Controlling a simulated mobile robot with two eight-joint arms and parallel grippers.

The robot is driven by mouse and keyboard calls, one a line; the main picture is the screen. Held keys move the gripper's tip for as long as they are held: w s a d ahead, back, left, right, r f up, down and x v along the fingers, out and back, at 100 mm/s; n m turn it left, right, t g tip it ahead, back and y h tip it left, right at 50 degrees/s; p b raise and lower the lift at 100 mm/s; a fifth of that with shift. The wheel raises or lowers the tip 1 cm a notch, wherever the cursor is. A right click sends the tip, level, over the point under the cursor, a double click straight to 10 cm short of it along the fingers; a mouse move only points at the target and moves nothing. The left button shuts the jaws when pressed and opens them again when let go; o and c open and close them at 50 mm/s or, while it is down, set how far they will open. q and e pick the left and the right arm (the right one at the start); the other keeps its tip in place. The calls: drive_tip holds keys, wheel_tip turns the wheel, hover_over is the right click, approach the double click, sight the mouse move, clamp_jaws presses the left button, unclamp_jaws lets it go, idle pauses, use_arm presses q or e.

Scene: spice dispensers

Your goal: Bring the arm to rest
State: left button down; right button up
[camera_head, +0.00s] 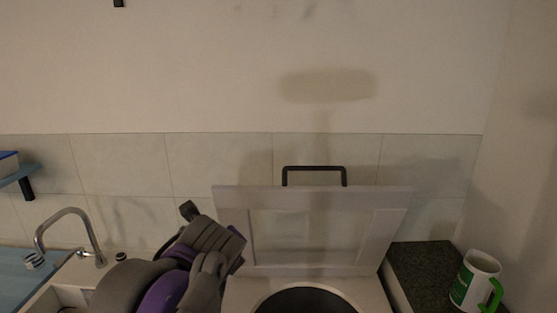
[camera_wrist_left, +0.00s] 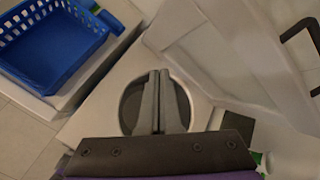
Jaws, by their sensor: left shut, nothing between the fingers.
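My left arm (camera_head: 190,265), grey and purple, rises from the bottom edge in the head view, left of a raised white panel. In the left wrist view my left gripper (camera_wrist_left: 158,75) has its two dark fingers together, with nothing between them. Behind the fingers in that view is a round dark opening (camera_wrist_left: 132,105) in a white surface. The same kind of dark opening (camera_head: 305,301) shows at the bottom of the head view, below the panel. My right gripper is in neither view.
The white panel (camera_head: 290,262) stands tilted up, with a black handle (camera_head: 314,169) on top. A white and green mug (camera_head: 472,283) stands on the dark counter (camera_head: 423,262) at right. A faucet (camera_head: 72,214) is at left. A blue basket (camera_wrist_left: 55,42) is in the wrist view.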

use_arm(q)
drive_tip(key=s+a+f+n+g, duration=0.2)
drive_tip(key=s+a+f+n, duration=0.1)
drive_tip(key=s+f+n, duration=0.7)
drive_tip(key=s+a+f+n+g+h, duration=0.1)
drive_tip(key=s+a+f+n, duration=0.3)
drive_tip(key=s+f+n, duration=0.6)
wheel_tip(320, 180, down, 8)
drive_tip(key=n+g, duration=0.1)
drive_tip(key=n, duration=0.5)
drive_tip(key=shift+s+r, duration=0.2)
drive_tip(key=shift+r, duration=0.05)
